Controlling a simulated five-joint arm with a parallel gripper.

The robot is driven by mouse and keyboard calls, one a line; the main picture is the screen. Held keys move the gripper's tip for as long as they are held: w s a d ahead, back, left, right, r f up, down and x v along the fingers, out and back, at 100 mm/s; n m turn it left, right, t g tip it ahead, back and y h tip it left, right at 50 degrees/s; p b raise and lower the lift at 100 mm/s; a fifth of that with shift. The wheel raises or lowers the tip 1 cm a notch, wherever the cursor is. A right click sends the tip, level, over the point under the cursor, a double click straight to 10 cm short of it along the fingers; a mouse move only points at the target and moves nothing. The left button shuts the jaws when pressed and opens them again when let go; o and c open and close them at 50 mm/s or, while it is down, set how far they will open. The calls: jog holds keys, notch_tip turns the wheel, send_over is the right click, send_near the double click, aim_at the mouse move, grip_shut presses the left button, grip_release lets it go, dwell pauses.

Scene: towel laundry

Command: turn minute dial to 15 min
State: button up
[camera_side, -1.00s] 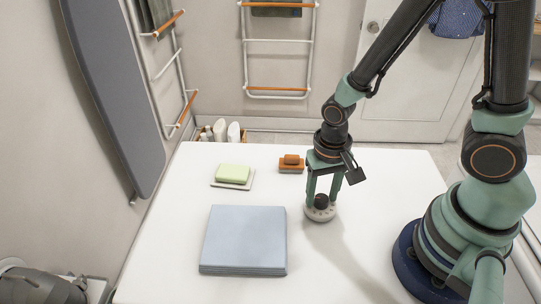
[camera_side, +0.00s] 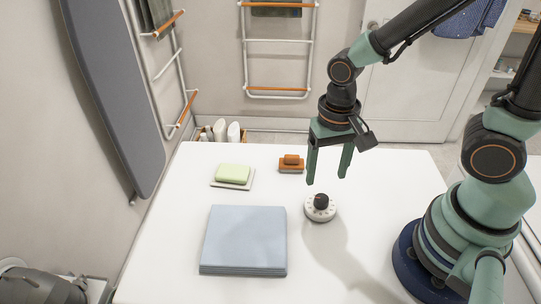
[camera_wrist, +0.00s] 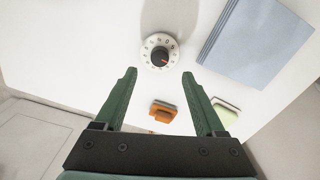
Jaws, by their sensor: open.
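The minute dial (camera_side: 320,208) is a round white disc with a black knob in its middle, lying on the white table. In the wrist view the dial (camera_wrist: 159,50) shows dark marks around its rim and a red pointer mark on the knob, on its right side; the numbers are too small to read. My gripper (camera_side: 327,180) is open and empty above the dial, its two green fingers pointing down and apart from the knob. In the wrist view my gripper (camera_wrist: 160,75) has its fingertips spread, with the dial beyond them.
A folded light blue towel (camera_side: 244,240) lies left of the dial. A green block on a white dish (camera_side: 247,184) and an orange-brown brush or sponge (camera_side: 291,163) are farther back. A basket with white bottles (camera_side: 220,130) stands beyond the far edge.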

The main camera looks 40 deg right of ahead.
jog(key=shift+r, duration=2.45)
jog(key=w+d+r+n+t, duration=0.3)
jog(key=d+r+n+t, duration=0.2)
jog(key=r, duration=0.5)
jog(key=shift+d+r+t, duration=0.15)
jog(key=shift+d+t, duration=0.15)
jog(key=shift+d, duration=0.5)
jog(key=shift+w, duration=0.1)
